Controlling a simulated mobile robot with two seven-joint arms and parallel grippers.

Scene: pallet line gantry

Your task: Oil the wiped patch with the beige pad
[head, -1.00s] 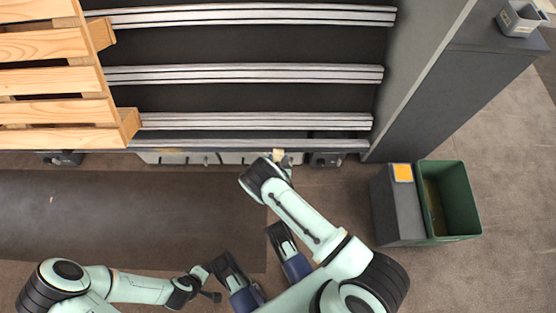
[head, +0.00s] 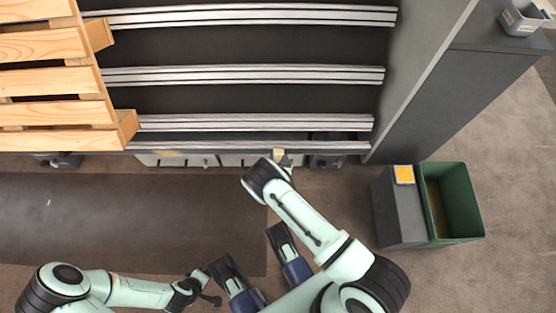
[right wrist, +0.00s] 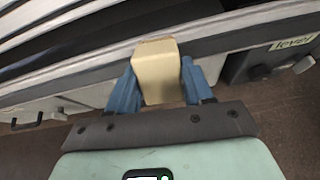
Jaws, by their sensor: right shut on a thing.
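The beige pad (right wrist: 158,75) is a small block held between the blue fingers of my right gripper (right wrist: 158,88) in the right wrist view. It reaches up to the pale front rail of the line (right wrist: 225,42); I cannot tell whether it touches. In the head view the pad (head: 278,153) shows as a small pale spot beyond my right wrist, at the front rail (head: 240,145). The wiped patch cannot be made out. My left gripper (head: 209,286) is low in the head view, away from the line and small; its opening is unclear.
A wooden pallet (head: 60,93) lies over the rails at the left. A grey cabinet with an orange top square (head: 404,174) and a green bin (head: 476,215) stand at the right. A label reading "lever" (right wrist: 295,41) is right of the pad.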

